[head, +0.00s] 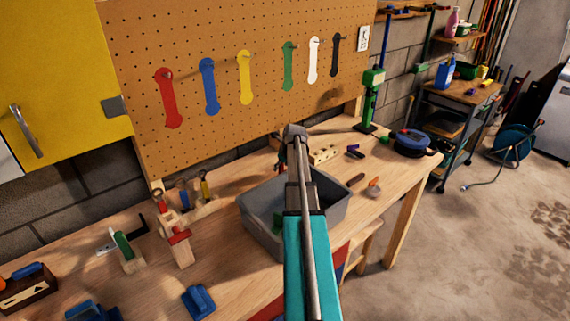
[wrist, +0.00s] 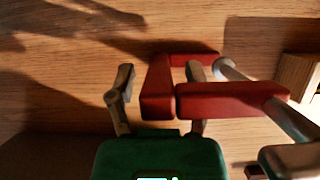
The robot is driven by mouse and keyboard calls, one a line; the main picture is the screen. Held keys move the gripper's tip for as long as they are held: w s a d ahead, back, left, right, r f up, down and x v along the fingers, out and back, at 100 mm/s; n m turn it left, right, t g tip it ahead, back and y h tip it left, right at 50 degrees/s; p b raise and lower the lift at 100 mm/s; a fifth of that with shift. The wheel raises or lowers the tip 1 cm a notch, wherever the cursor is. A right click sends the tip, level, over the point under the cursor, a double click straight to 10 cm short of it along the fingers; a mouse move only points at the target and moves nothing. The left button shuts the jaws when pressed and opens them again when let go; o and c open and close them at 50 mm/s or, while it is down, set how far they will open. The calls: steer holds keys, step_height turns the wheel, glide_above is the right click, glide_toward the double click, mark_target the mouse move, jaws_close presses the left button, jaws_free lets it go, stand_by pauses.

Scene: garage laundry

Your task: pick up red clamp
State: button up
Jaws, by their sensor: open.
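The red clamp (wrist: 232,98) shows in the wrist view as red bars with grey metal rods, over a wood surface. My gripper (wrist: 158,88) is open, with its two grey fingers apart and its green body at the bottom of the view. One red bar of the clamp stands between the fingers; another crosses in front of the right finger and hides part of it. I cannot tell whether the fingers touch the clamp. In the head view my teal arm reaches over the workbench, and I cannot make out the clamp or the fingertips clearly.
A grey bin (head: 254,222) stands on the workbench (head: 232,278) beneath my arm. A wooden block with holes (head: 325,155) lies behind it. A wooden stand with red parts (head: 180,240) and a blue object (head: 198,301) are at left. A pegboard (head: 215,125) rises behind.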

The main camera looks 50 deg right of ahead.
jaws_close()
stand_by(0.3)
steer(key=shift+r, duration=0.1)
stand_by(0.4)
step_height(320, 180, up, 3)
steer(key=p, duration=0.2)
steer(key=shift+f+p, duration=0.2)
steer(key=shift+p, duration=0.2)
steer(key=s+d+r+p, duration=0.6)
steer(key=s+r+p, duration=0.4)
steer(key=s, duration=0.2)
steer(key=shift+d, duration=0.4)
steer(key=shift+s+r, duration=0.1)
